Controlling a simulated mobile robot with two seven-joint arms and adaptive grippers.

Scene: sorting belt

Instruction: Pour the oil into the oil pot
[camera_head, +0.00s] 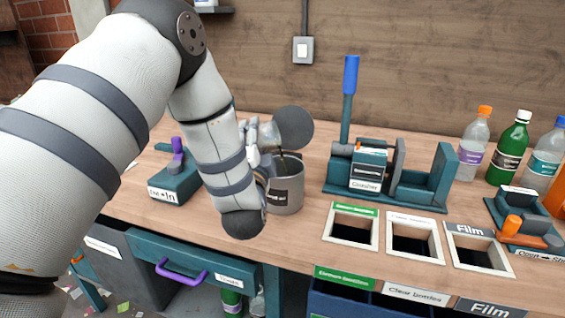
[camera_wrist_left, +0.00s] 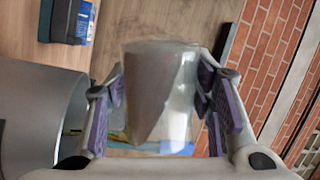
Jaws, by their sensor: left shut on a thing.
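The oil pot (camera_head: 288,192) is a grey cylinder with a dark label, standing on the bench. My left gripper (camera_head: 258,150) is at the pot's upper left, mostly hidden behind my forearm. In the left wrist view the gripper (camera_wrist_left: 160,95) is shut on a clear container (camera_wrist_left: 178,90) with brownish liquid inside, tilted within it. The pot's grey wall (camera_wrist_left: 35,110) is close on the left of that view. I cannot tell whether liquid is flowing. My right gripper is out of view.
A teal crusher (camera_head: 385,185) with a blue-handled lever stands right of the pot. Labelled bin openings (camera_head: 352,228) line the front. Several bottles (camera_head: 510,150) stand at the far right. A teal block with a purple lever (camera_head: 175,180) is left.

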